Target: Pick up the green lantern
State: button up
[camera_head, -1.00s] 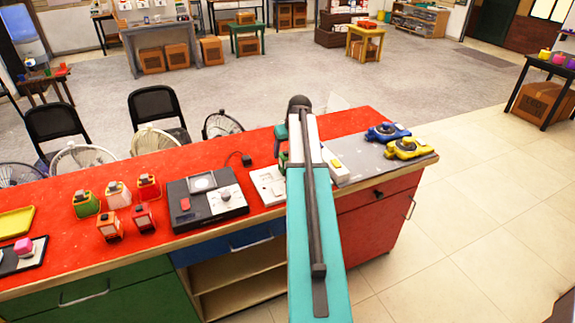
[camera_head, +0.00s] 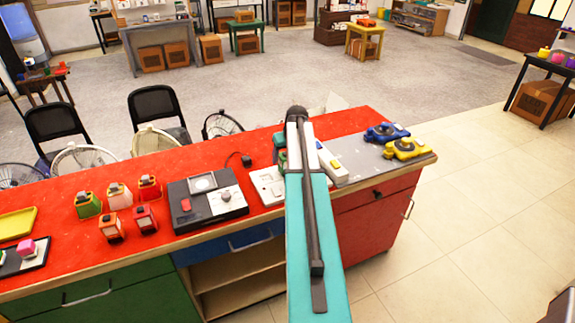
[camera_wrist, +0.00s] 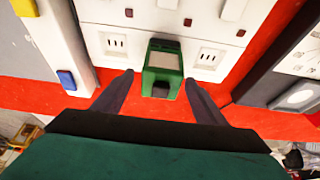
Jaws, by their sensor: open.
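A green lantern-like block (camera_wrist: 163,68) with a pale window and a dark knob is in the middle of the wrist view, by a white socket panel (camera_wrist: 120,42). My gripper (camera_wrist: 158,84) is open, with one dark finger on each side of its near end; I cannot tell whether they touch it. In the head view a small green piece (camera_head: 283,158) shows beside my arm, partly hidden, and seems to be the same block. Another green lantern (camera_head: 88,206) stands at the left of the red counter, among red and pale ones. My arm hides my gripper in the head view.
A black device (camera_head: 207,201) with a red button sits left of the white panel on the red counter (camera_head: 120,178). A blue gadget (camera_head: 386,132) and a yellow gadget (camera_head: 408,148) lie on the grey right end. Chairs and fans stand behind.

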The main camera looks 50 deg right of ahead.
jog(key=shift+p+x, duration=0.4)
jog(key=shift+x, duration=0.95)
jog(key=c, duration=1.6)
jog(key=shift+r, duration=0.15)
jog(key=shift+r+b, duration=1.05)
jog(key=shift+r, duration=0.6)
jog(key=s+a+r+b, duration=0.1)
jog(key=s+b, duration=0.3)
jog(key=s, duration=1.2)
jog(key=shift+a+r, duration=0.25)
jog(key=shift+a, duration=0.05)
